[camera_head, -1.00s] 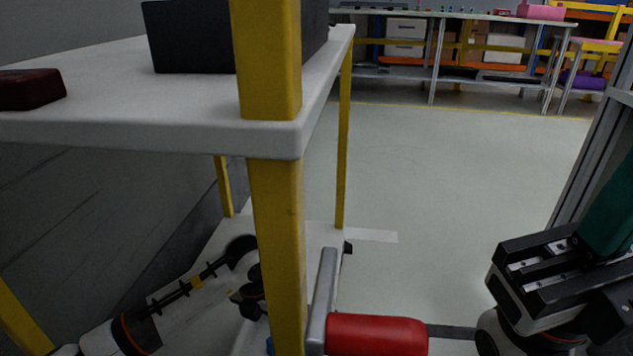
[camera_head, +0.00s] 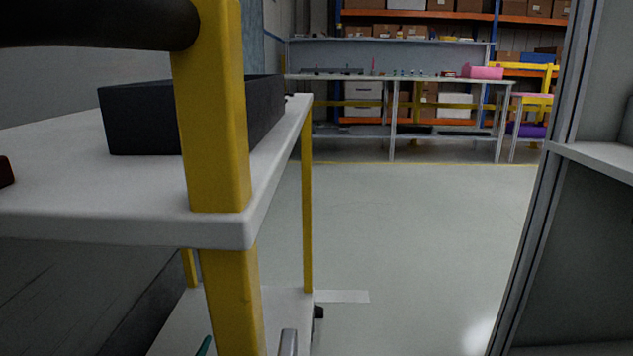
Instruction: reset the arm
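Neither of my grippers shows in the head view at this moment. A small teal tip (camera_head: 205,346) pokes up at the bottom edge, left of the cart's yellow post; I cannot tell what it belongs to. The task names no object. The nearest thing is a cart with a white top shelf (camera_head: 90,205) and yellow posts (camera_head: 222,120). A long black box (camera_head: 140,120) sits on that shelf, partly hidden behind the front post.
A black bar (camera_head: 90,25) crosses the top left. A grey metal frame with shelves (camera_head: 545,190) stands close on the right. The floor (camera_head: 410,240) between is clear. A workbench (camera_head: 400,80) and a yellow chair (camera_head: 535,95) stand at the back.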

